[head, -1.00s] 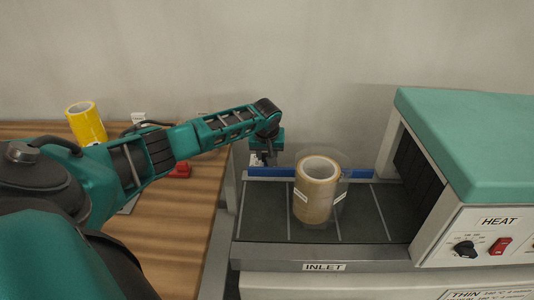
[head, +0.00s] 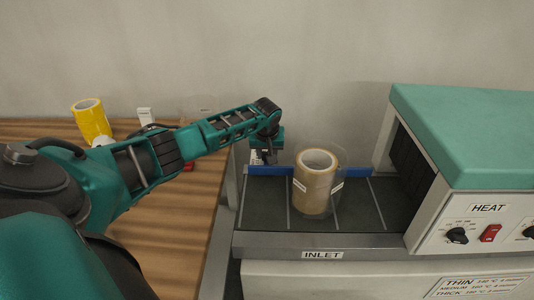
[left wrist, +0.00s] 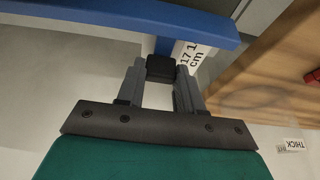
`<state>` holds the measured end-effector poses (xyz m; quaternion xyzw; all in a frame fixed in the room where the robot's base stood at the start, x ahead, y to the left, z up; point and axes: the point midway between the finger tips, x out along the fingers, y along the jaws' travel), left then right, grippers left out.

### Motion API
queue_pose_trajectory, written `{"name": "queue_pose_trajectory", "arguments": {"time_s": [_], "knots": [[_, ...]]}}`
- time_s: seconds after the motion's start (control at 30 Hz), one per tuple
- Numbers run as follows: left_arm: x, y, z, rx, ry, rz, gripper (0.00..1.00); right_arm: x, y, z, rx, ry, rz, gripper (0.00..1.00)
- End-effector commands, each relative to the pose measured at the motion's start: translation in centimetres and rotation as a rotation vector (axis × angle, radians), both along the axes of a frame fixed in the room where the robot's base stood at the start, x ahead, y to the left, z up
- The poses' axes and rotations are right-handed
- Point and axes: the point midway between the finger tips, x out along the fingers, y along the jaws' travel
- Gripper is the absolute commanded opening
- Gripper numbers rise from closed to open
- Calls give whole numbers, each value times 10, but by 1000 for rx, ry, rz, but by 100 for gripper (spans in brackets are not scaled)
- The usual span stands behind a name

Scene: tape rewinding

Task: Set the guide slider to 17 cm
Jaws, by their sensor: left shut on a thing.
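The blue guide rail (head: 285,170) runs along the back of the grey inlet belt in the head view. In the left wrist view the blue rail (left wrist: 130,18) crosses the top, with a black slider knob (left wrist: 161,68) below it. My left gripper (left wrist: 161,75) has one finger on each side of the knob and is shut on it. In the head view the left gripper (head: 265,156) is at the rail's left end; its fingertips are hard to make out. A white scale label (left wrist: 190,56) beside the knob shows "17" and "cm", partly covered. My right gripper is not in view.
A tan tape roll (head: 316,186) stands on the inlet belt, with a clear film around it. The teal heater (head: 470,125) with its HEAT panel stands at right. A yellow roll (head: 91,120) stands on the wooden table (head: 180,235) at left.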

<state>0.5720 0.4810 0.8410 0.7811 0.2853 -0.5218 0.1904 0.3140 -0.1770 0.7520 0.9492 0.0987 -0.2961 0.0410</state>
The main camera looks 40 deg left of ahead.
Motion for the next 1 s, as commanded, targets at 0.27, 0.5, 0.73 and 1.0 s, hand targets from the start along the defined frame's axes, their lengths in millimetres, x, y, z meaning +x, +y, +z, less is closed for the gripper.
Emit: {"name": "queue_pose_trajectory", "arguments": {"time_s": [0.27, 0.5, 0.73, 1.0], "knots": [[1, 1, 0, 0, 1, 0, 0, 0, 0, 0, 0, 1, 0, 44], [1, 1, 0, -1, 2, 0, 43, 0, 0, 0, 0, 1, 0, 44], [1, 1, 0, -1, 1, 0, 62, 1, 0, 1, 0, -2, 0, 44], [1, 1, 3, 0, 0, 0, 62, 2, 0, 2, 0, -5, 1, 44]]}}
